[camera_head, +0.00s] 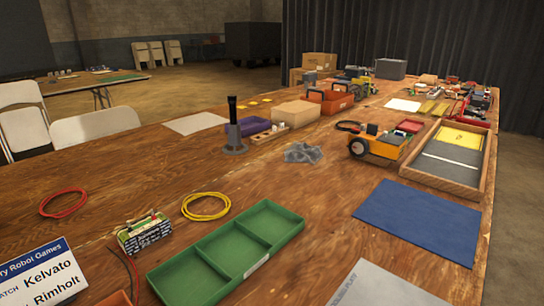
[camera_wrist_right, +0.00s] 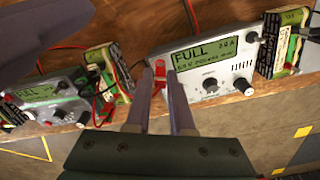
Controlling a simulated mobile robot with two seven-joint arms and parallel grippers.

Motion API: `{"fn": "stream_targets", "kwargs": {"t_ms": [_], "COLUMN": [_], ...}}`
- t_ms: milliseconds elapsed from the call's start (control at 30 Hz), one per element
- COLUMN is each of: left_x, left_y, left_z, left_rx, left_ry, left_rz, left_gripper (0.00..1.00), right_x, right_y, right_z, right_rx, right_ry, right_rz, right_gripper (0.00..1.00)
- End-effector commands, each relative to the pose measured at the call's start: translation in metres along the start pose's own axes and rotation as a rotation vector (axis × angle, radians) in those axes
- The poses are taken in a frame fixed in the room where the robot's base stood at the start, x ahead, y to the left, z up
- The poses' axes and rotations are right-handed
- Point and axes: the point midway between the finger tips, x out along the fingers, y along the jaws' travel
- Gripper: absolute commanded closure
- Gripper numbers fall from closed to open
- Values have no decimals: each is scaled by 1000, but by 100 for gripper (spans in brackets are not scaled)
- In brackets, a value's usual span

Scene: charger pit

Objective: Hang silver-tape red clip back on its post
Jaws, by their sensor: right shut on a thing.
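My right gripper (camera_wrist_right: 160,74) shows in the right wrist view, its two fingers shut on a small red clip (camera_wrist_right: 159,69). The clip is beside the left end of a grey charger (camera_wrist_right: 200,82) whose display reads FULL. Any silver tape on the clip is too small to make out. I cannot tell which fitting is its post, or whether the clip touches the charger. Neither gripper shows in the head view.
A second charger (camera_wrist_right: 60,108) and a battery pack with red leads (camera_wrist_right: 106,72) are left of the gripper. Another battery pack (camera_wrist_right: 284,46) stands at right. In the head view, a green tray (camera_head: 268,258) and a battery pack (camera_head: 143,233) lie on the wooden table.

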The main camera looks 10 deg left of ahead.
Motion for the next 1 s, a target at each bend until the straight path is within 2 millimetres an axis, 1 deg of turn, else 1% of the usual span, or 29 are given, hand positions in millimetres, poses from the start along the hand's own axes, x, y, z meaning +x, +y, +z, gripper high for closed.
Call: {"fn": "stream_targets", "kwargs": {"t_ms": [67, 100, 400, 867, 1000], "left_x": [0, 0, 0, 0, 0], "left_y": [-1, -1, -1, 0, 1], "left_z": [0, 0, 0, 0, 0], "left_rx": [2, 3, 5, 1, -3], "left_ry": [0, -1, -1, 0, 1], "left_rz": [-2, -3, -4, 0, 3], "left_gripper": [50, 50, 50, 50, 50], "right_x": [0, 0, 0, 0, 0], "right_y": [0, 0, 0, 0, 0], "right_z": [0, 0, 0, 0, 0], "right_rx": [0, 0, 0, 1, 1], "right_ry": [0, 0, 0, 0, 0], "right_rz": [0, 0, 0, 0, 0], "right_gripper": [100, 77, 44, 44, 31]}}
